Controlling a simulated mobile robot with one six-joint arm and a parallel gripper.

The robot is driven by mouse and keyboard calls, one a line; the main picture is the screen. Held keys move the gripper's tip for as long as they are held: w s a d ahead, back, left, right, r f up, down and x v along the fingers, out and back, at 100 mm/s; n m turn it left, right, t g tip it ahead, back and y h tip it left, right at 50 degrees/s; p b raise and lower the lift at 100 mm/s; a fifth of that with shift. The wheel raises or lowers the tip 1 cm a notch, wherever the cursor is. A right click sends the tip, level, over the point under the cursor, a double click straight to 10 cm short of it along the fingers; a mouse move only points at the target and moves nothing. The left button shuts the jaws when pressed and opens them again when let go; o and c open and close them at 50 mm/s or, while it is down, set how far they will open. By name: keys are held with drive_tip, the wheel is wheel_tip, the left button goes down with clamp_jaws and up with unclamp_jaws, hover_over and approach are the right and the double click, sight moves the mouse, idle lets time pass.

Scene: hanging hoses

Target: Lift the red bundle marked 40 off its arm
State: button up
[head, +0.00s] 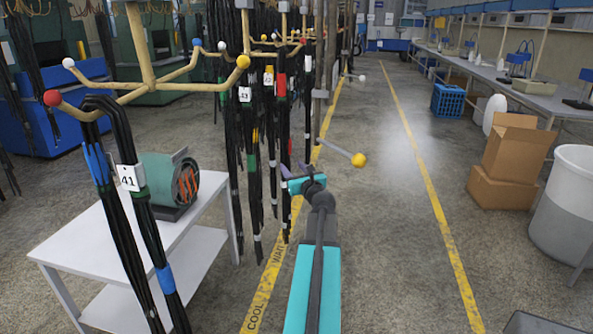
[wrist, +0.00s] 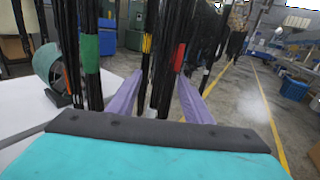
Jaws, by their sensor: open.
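A black hose bundle with a red band (head: 282,86) hangs from the rack among other bundles; I cannot read a 40 on it. In the wrist view the red band (wrist: 180,57) is just right of centre, above the right fingertip. My gripper (head: 296,171) is at the bundles' lower lengths, below the red band. In the wrist view its purple fingers (wrist: 159,80) are open, with black hoses showing between them. I cannot tell whether those hoses are inside the jaws or just beyond them. The arm carrying the red bundle is partly hidden by nearer arms.
A bundle tagged 41 (head: 131,178) hangs at the near left. A yellow-banded bundle (wrist: 147,43) hangs close left of the red one, a green-banded one (wrist: 91,54) farther left. A yellow-tipped rack arm (head: 358,160) juts right. A white table (head: 205,212) stands left; the aisle right is clear.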

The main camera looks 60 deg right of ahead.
sight(285, 158)
drive_tip(key=shift+p+x, duration=1.4)
drive_tip(key=shift+x, duration=3.75)
drive_tip(key=shift+d, duration=0.1)
clamp_jaws()
drive_tip(key=c, duration=0.9)
unclamp_jaws()
clamp_jaws()
